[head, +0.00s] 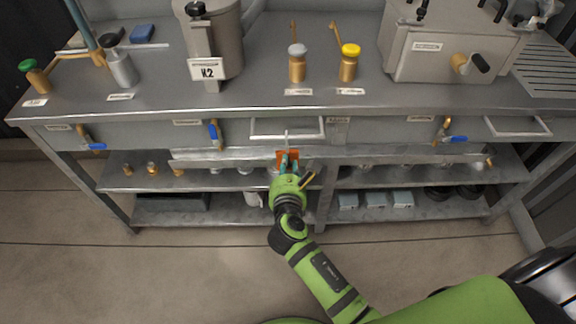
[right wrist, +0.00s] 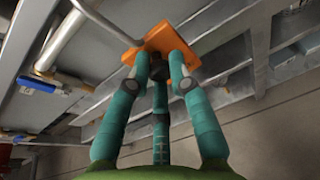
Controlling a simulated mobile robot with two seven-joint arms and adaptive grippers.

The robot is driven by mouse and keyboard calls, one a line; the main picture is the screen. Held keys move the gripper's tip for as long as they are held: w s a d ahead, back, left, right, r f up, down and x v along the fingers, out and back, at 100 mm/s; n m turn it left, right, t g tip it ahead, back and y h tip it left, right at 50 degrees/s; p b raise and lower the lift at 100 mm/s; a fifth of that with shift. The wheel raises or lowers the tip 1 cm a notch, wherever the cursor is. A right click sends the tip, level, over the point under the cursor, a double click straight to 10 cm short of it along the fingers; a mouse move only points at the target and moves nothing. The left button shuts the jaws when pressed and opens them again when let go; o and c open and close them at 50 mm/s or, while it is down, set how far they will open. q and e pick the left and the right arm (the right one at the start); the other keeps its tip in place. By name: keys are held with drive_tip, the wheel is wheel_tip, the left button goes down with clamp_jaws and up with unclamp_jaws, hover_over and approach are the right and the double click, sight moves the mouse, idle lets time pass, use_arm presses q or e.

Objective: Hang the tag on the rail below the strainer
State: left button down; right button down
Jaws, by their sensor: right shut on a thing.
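My right gripper (head: 290,165) is shut on an orange tag (head: 287,156) in front of the bench. The right wrist view shows the tag (right wrist: 160,43) between the teal fingers (right wrist: 158,70). A thin grey piece rises above the tag in the head view, close to the drawer handle (head: 287,135). Whether it touches the handle cannot be told. A long metal rail (head: 225,160) runs under the drawers, level with the tag. My left gripper is not in view.
Blue-handled valves (head: 215,132) hang below the bench top (head: 140,105) on either side. Lower shelves hold brass fittings (head: 152,168) and grey boxes (head: 375,199). A steel box (head: 440,45) stands at right on top. The floor (head: 120,270) in front is clear.

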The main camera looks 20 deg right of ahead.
drive_tip(key=c, duration=1)
unclamp_jaws()
drive_tip(key=shift+c, duration=0.2)
